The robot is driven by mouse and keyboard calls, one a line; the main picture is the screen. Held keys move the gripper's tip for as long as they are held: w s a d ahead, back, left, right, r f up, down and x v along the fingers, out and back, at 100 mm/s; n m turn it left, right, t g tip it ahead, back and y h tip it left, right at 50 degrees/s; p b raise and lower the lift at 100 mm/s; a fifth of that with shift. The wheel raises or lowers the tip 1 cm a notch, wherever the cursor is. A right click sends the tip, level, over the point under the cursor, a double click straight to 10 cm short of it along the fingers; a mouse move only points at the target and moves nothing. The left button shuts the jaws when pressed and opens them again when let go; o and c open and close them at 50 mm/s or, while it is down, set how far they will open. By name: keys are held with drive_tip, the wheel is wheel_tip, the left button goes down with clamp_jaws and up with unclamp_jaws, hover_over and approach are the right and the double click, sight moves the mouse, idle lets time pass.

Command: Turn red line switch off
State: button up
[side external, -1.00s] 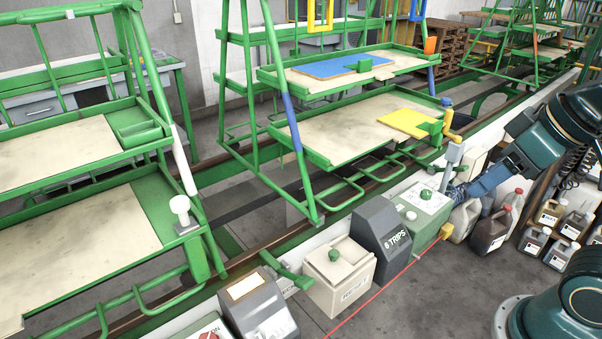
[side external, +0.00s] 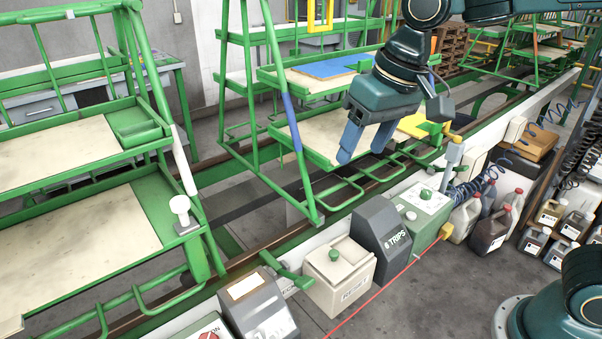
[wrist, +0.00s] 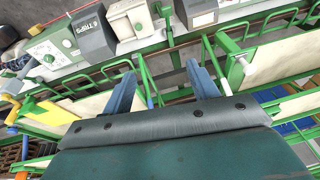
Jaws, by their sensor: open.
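My gripper (side external: 360,155) is open and empty, fingers pointing down above the middle green rack. In the wrist view its two blue fingers (wrist: 160,70) are apart with nothing between them. A thin red line (side external: 375,290) runs along the floor to a yellow plug (side external: 445,231) on a green control box (side external: 424,204) with a green knob. A red knob (side external: 208,336) shows on a box cut off by the bottom edge. I cannot tell which control is the red line switch. The gripper is well apart from all these boxes.
A dark "TRIPS" box (side external: 381,232), a cream box with a green knob (side external: 340,272) and a grey box (side external: 258,303) line the rail. Green racks with boards (side external: 70,150) stand behind. Jugs (side external: 493,232) stand at right. The floor before the boxes is mostly clear.

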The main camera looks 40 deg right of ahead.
drive_tip(key=w+a+f+g, duration=0.1)
drive_tip(key=w+a+f, duration=0.2)
drive_tip(key=w+a, duration=0.35)
drive_tip(key=g+h, duration=0.1)
drive_tip(key=g, duration=0.1)
hover_over(206, 338)
wheel_tip(206, 338, down, 16)
drive_tip(key=shift+s+f+m, duration=0.3)
drive_tip(key=shift+s+f, duration=0.05)
drive_tip(key=shift+f, duration=0.15)
wheel_tip(206, 338, down, 13)
drive_tip(key=shift+f, duration=0.2)
drive_tip(key=c, duration=1)
